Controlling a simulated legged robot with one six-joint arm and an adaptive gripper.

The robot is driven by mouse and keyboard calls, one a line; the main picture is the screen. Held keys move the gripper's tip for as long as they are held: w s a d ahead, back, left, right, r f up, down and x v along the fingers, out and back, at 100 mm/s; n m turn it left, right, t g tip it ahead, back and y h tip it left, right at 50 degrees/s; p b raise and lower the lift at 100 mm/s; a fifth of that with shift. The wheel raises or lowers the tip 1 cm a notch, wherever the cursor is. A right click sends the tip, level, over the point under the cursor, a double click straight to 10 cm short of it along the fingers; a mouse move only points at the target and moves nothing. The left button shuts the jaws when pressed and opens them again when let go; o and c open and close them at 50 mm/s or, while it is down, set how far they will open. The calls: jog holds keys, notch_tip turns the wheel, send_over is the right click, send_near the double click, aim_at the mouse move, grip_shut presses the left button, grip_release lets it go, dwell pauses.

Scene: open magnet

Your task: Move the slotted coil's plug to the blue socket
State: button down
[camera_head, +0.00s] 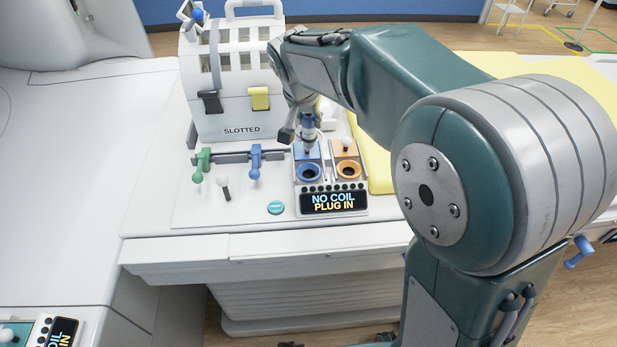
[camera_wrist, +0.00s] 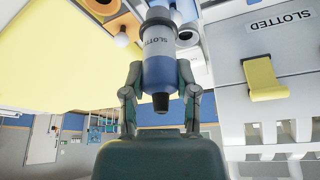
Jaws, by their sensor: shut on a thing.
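The plug (camera_wrist: 158,70), blue and grey and labelled SLOTTED, is between the fingers of my gripper (camera_wrist: 159,88) in the wrist view. In the head view my gripper (camera_head: 303,128) points down with the plug (camera_head: 308,130) over the back of the blue panel. The blue socket (camera_head: 309,172) is a dark round hole in a blue ring, just in front of the plug; it looks empty. I cannot tell whether the plug's lower end touches the panel. The slotted coil (camera_head: 227,100) is a white box labelled SLOTTED, left of my gripper.
An orange socket (camera_head: 348,169) sits right of the blue one, with a white knob (camera_head: 346,144) behind it. The display (camera_head: 334,201) reads NO COIL PLUG IN. Green (camera_head: 201,163) and blue (camera_head: 255,163) levers stand to the left. A yellow pad (camera_head: 372,160) lies at right.

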aim_at(308, 140)
jog(key=shift+f, duration=3.75)
jog(key=shift+f, duration=1.75)
jog(key=shift+c, duration=1.5)
grip_release()
jog(key=v, duration=1.1)
jog(key=shift+s+r, duration=0.25)
jog(key=shift+r, duration=0.1)
